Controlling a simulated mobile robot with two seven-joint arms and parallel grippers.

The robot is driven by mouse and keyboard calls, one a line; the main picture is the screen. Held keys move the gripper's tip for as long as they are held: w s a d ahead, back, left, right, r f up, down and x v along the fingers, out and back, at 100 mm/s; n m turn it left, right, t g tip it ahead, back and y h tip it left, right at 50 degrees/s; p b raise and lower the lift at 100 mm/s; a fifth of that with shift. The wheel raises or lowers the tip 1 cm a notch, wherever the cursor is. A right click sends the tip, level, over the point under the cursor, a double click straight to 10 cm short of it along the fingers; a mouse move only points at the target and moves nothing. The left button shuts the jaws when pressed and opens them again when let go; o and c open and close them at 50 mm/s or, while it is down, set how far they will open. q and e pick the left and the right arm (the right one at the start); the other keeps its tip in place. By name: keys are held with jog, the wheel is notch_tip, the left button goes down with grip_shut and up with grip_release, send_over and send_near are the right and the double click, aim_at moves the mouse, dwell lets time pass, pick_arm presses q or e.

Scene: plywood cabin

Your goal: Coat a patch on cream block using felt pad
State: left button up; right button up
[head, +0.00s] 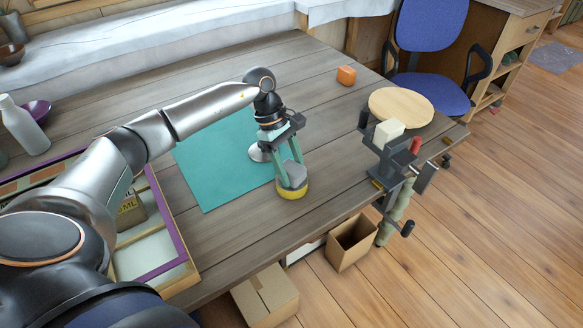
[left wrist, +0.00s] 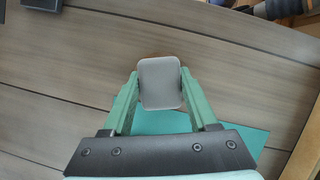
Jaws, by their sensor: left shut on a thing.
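The cream block (head: 388,132) sits in the dark vise (head: 388,160) at the table's right edge, its top exposed. My left gripper (head: 292,174) is shut on the grey felt pad (head: 294,174), which also shows between the green fingers in the left wrist view (left wrist: 161,83). My right gripper is not in view.
A teal mat (head: 215,170) lies left of the gripper, with a pale round thing (head: 258,152) near its right side. A purple-edged tray (head: 162,225) is at left. An orange block (head: 346,75) and round wooden board (head: 401,105) are farther back. Bare table lies between gripper and vise.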

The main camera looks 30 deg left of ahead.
aim_at(292, 167)
pick_arm(q)
jog(key=shift+s+f, duration=0.1)
jog(key=shift+f, duration=0.1)
dwell(0.4)
jog(key=shift+r+p, duration=2.05)
jog(key=shift+r, duration=1.6)
jog(key=s+d+r+m+g+y+p, duration=0.1)
jog(key=s+d+r+m+g+y, duration=0.1)
jog(key=s+d+m, duration=0.3)
jog(key=s+d+r+m+g+y, duration=0.2)
jog(key=s+d+r+m, duration=0.2)
jog(key=m, duration=0.8)
jog(key=shift+s+d+r+y+p, duration=0.2)
jog(key=shift+s+d+y+p, duration=0.1)
jog(key=shift+s+d+p, duration=0.25)
